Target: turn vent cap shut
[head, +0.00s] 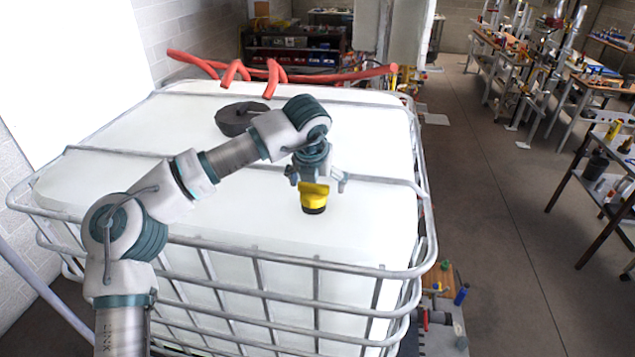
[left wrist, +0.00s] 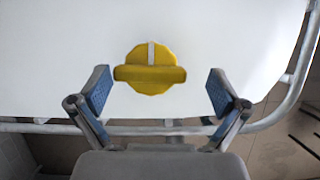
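The yellow vent cap (head: 314,192) stands on a dark base on top of the white tank (head: 375,220). In the left wrist view the cap (left wrist: 150,68) is round, with a raised bar lying across the picture and a pale mark above the bar. My left gripper (head: 316,184) is at the cap, above and behind it in the head view. In the left wrist view the left gripper (left wrist: 156,92) is open, one blue-padded finger on each side of the cap, with clear gaps between fingers and cap. My right gripper is in neither view.
A metal cage (head: 290,268) surrounds the tank, its top rail running along the edge. A dark round lid (head: 240,118) sits farther back on the tank, and a red hose (head: 272,75) lies across the back. Workbenches stand at right beyond open floor (head: 480,200).

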